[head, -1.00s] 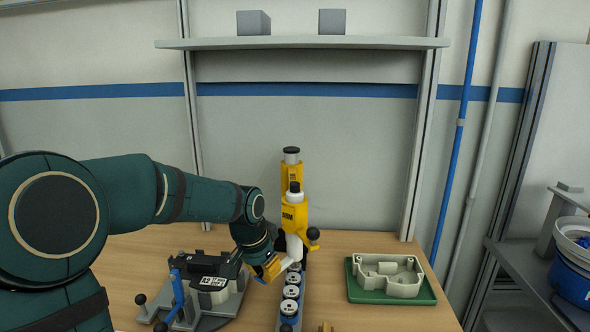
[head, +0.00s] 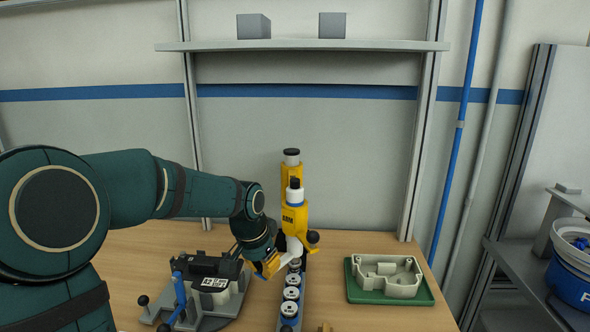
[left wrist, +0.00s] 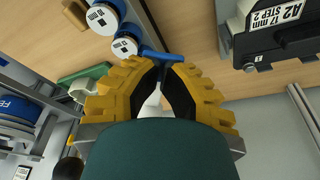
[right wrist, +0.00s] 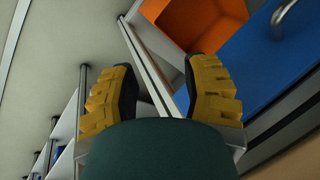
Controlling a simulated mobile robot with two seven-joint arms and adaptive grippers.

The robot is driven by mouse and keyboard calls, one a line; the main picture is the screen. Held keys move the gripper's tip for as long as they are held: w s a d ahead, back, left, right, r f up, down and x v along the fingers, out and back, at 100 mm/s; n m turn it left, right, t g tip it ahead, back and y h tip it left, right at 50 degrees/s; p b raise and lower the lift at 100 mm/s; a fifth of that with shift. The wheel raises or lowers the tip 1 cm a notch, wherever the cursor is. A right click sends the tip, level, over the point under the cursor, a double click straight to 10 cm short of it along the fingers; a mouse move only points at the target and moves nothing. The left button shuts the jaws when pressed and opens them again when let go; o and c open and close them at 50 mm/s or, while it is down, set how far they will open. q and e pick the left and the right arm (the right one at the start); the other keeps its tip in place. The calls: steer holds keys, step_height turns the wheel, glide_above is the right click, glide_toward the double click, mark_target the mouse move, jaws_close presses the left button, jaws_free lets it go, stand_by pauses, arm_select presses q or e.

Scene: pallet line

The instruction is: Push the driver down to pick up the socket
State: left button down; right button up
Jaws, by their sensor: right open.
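The yellow and white driver (head: 293,213) stands on its yellow column above a grey rail (head: 304,310) and leans slightly. Several round sockets (head: 291,293) sit in a row on the rail; two also show in the left wrist view (left wrist: 125,46). My left gripper (head: 270,266) is beside the driver's white lower part, above the far end of the rail. Its fingertips are nearly together, with a blue bar (left wrist: 160,54) and a white part between them. The driver's lower tip is partly hidden. My right gripper (right wrist: 160,90) is open and empty.
A dark fixture (head: 215,275) with a blue lever stands left of the rail. A green tray (head: 405,297) holding a pale housing (head: 385,272) lies to the right. The right wrist view shows an orange bin (right wrist: 195,20) and a blue surface.

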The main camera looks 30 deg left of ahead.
arm_select(q)
steer(key=shift+w+p+v, duration=0.2)
steer(key=shift+p+v, duration=0.35)
steer(key=shift+v, duration=0.2)
steer(key=shift+w+p+v, duration=0.15)
steer(key=shift+p+v, duration=0.4)
steer(key=shift+v, duration=0.15)
steer(key=shift+w+p+v, duration=0.2)
steer(key=shift+p+v, duration=0.35)
steer(key=shift+v, duration=0.2)
steer(key=shift+w+p+v, duration=0.15)
steer(key=shift+p+v, duration=0.4)
steer(key=shift+v, duration=0.15)
steer(key=shift+w+p+v, duration=0.2)
steer(key=shift+p+v, duration=0.35)
steer(key=shift+v, duration=0.2)
steer(key=shift+w, duration=0.1)
steer(key=shift+r, duration=0.1)
